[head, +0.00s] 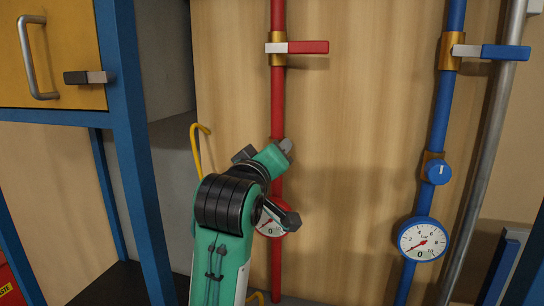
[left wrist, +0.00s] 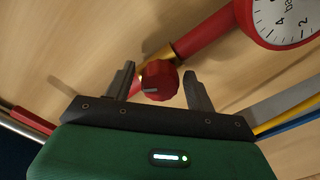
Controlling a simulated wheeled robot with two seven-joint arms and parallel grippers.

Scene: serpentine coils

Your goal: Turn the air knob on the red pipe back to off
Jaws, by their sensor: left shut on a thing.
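The red pipe (head: 277,100) runs down the wooden wall. Its red knob (left wrist: 158,82) shows in the left wrist view, beside a brass fitting (left wrist: 157,57); in the head view my arm hides it. My left gripper (left wrist: 159,72) has one finger on each side of the knob and is shut on it. In the head view my left arm reaches to the red pipe, with the green wrist (head: 270,158) in front of it. The red gauge (head: 270,224) is partly covered by my arm; its face also shows in the left wrist view (left wrist: 285,18). My right gripper is not in view.
A red-handled valve (head: 308,47) sits higher on the red pipe. To the right, the blue pipe (head: 455,110) carries a blue-handled valve (head: 490,51), a blue knob (head: 437,171) and a gauge (head: 422,240).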

